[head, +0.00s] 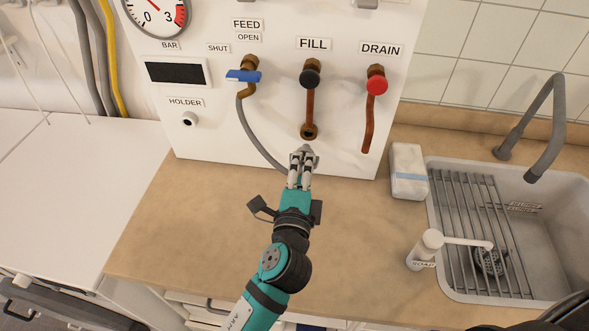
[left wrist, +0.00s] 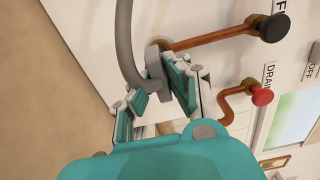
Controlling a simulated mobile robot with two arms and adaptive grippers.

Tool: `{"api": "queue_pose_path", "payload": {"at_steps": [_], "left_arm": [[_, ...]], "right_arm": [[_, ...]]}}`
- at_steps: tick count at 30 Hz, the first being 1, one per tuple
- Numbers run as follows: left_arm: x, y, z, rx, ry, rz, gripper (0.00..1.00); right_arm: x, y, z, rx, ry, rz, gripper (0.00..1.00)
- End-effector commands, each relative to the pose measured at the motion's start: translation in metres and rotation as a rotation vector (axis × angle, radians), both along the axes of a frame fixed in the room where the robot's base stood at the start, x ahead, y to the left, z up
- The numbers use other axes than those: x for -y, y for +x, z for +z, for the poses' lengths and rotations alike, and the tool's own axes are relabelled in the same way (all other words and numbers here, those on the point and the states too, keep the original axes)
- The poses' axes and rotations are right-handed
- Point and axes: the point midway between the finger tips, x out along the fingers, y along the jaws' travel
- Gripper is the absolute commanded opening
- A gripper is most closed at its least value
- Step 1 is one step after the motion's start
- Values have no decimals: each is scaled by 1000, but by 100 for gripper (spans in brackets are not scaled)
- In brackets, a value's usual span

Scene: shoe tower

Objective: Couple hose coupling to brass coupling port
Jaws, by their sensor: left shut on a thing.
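My left gripper (head: 303,160) is shut on the grey hose coupling (head: 307,149) and holds it in front of the white panel, just below the brass coupling port (head: 309,131) under the FILL valve. In the head view the port's round opening is visible. In the left wrist view the hose coupling (left wrist: 154,58) sits at my left fingertips (left wrist: 163,86), close to the lower end of the FILL pipe (left wrist: 212,37). The port is mostly hidden there, so I cannot tell whether they touch. The grey hose (head: 255,140) curves from the FEED valve to the coupling. My right gripper is out of view.
The FEED valve has a blue handle (head: 243,75), FILL a black knob (head: 309,78), DRAIN a red knob (head: 376,86). A wrapped white block (head: 407,171), a soap dispenser (head: 427,248) and a sink (head: 545,213) lie right. The left counter is clear.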

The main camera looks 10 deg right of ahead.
Motion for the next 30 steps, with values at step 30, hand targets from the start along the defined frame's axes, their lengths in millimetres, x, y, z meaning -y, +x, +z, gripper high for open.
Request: {"api": "queue_pose_path", "payload": {"at_steps": [30], "left_arm": [[9, 22, 1, 0, -1, -1, 0]], "right_arm": [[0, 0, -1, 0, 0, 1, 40]]}}
